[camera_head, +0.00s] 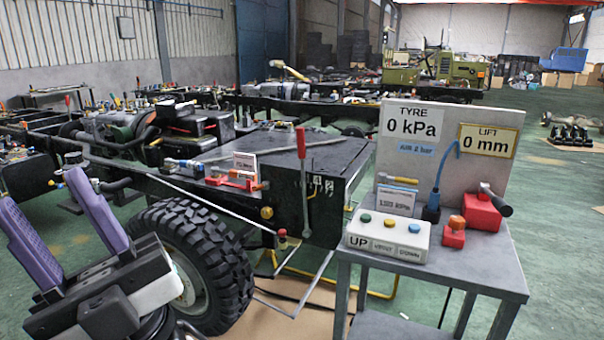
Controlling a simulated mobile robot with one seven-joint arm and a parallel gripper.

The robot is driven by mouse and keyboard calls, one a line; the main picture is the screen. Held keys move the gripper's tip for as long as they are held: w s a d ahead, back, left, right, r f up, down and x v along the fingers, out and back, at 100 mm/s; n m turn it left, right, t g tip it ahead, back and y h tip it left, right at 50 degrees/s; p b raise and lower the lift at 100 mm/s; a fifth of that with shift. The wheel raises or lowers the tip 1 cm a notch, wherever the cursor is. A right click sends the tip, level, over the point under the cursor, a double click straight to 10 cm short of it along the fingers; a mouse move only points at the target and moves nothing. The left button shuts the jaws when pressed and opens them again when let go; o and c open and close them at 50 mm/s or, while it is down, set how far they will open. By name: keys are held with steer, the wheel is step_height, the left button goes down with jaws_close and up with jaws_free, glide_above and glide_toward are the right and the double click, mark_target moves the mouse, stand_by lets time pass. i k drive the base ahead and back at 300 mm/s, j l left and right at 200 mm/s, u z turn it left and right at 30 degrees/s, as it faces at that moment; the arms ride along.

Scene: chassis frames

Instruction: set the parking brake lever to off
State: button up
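A lever with a red grip and a grey shaft (304,182) stands nearly upright against the side of a black box (270,180) on the chassis. I take it to be the parking brake lever. Small white marks (318,184) sit beside its shaft, too small to read, so I cannot tell which setting it is in. My gripper (40,190) is at the lower left, with two purple fingers apart and nothing visible between them. It is well to the left of the lever and not touching it.
A large tyre (200,262) stands between my gripper and the lever. A grey table (470,268) at the right holds a button box (388,237), a red box with a black-handled lever (482,211) and a gauge panel (420,125). Green floor (560,230) is open at the right.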

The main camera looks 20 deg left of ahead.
mark_target(300, 131)
steer(key=i+u, duration=0.1)
steer(key=u, duration=0.25)
steer(key=i+u, duration=0.1)
steer(key=u, duration=0.25)
steer(key=i+u, duration=0.1)
steer(key=u, duration=0.3)
steer(key=i+l+u, duration=0.55)
steer(key=l, duration=0.3)
steer(key=i+l, duration=0.3)
steer(key=l, duration=0.15)
steer(key=i+l+u, duration=0.1)
steer(key=i+l, duration=0.2)
steer(key=l, duration=0.2)
